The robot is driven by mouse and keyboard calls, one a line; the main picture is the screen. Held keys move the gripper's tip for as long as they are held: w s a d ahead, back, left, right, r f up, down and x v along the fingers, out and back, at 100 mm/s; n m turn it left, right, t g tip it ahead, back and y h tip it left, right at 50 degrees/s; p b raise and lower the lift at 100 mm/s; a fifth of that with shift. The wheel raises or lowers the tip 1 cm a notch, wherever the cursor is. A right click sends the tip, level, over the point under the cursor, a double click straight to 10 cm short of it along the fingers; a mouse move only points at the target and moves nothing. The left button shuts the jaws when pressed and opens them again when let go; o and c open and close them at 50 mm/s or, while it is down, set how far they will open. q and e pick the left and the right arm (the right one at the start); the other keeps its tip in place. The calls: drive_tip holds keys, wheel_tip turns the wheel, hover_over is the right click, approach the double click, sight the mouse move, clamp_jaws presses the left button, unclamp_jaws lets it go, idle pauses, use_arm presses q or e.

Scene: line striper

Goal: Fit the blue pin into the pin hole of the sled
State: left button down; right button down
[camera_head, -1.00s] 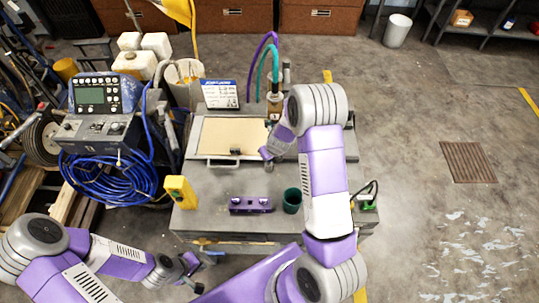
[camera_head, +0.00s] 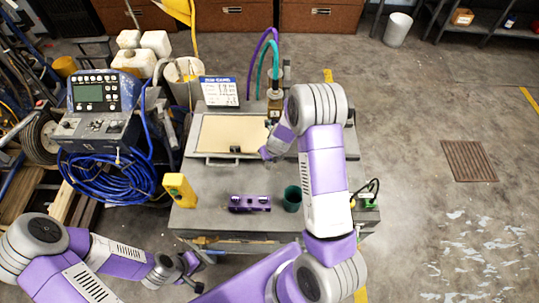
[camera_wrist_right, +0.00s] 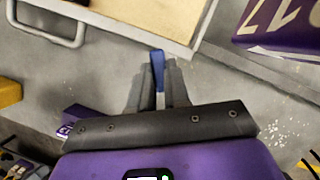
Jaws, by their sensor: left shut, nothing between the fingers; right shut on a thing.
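A purple block with round features on top (camera_head: 249,203), which looks like the sled, lies on the grey bench (camera_head: 222,185) near its front. In the right wrist view, part of a purple block (camera_wrist_right: 76,114) shows left of my right gripper (camera_wrist_right: 158,82). That gripper is shut on the blue pin (camera_wrist_right: 157,62), whose blue end sticks out beyond the fingertips. The pin is too small to make out in the head view. My left gripper (camera_head: 193,272) is shut and empty at the lower left, in front of the bench.
A cream board in a frame with a handle (camera_head: 228,134) lies behind the block. A yellow device (camera_head: 179,190) stands left, a green cup (camera_head: 292,199) right. A printed sign (camera_head: 218,91) and hoses are at the back. Bare bench surrounds the block.

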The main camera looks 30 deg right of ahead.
drive_tip(key=shift+f, duration=0.15)
drive_tip(key=c, duration=0.7)
unclamp_jaws()
drive_tip(key=p+v, duration=0.4)
drive_tip(key=v, duration=0.3)
drive_tip(key=shift+p, duration=0.35)
idle(0.8)
